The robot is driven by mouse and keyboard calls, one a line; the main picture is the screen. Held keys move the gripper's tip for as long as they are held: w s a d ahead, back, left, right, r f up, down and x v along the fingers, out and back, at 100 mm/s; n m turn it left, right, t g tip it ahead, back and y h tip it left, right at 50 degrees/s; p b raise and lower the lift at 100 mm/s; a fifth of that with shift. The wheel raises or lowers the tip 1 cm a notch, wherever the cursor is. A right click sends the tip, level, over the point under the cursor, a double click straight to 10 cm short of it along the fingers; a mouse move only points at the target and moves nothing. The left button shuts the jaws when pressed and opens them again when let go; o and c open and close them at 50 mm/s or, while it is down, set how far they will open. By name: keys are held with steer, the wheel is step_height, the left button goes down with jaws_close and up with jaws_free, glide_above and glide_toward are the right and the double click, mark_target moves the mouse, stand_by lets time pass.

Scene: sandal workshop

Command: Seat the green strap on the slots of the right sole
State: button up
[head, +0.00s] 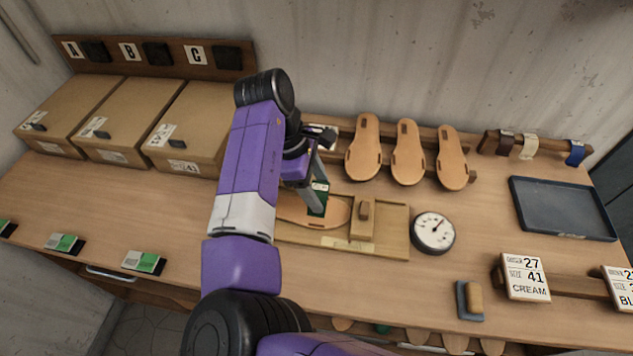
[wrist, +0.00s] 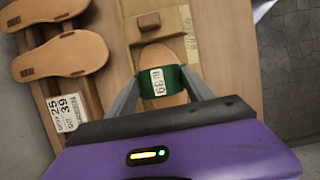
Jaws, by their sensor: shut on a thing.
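The green strap (wrist: 172,75) carries a white tag reading 39. My gripper (wrist: 161,82) is shut on it, one finger at each side. In the wrist view the strap lies across a tan sole (wrist: 156,54). In the head view the sole (head: 291,209) lies on a wooden board (head: 393,237), and the strap (head: 317,207) stands over its right half. My arm hides the sole's left end. The slots are hidden, and I cannot tell whether the strap's ends are in them or just above.
A wooden block (head: 364,221) stands on the board by the sole's right end. Several tan soles lean on a rack behind (head: 408,155). A round gauge (head: 433,232) stands right of the board. Cardboard boxes (head: 186,128) stand at the left. A dark tray (head: 562,208) lies far right.

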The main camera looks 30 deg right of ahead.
steer(key=shift+f+b, duration=2.1)
steer(key=shift+b, duration=0.55)
steer(key=shift+f, duration=0.35)
steer(key=o, duration=1.2)
steer(key=v, duration=0.7)
steer(key=shift+r+b, duration=0.35)
steer(key=shift+b, duration=0.1)
steer(key=shift+w, duration=0.15)
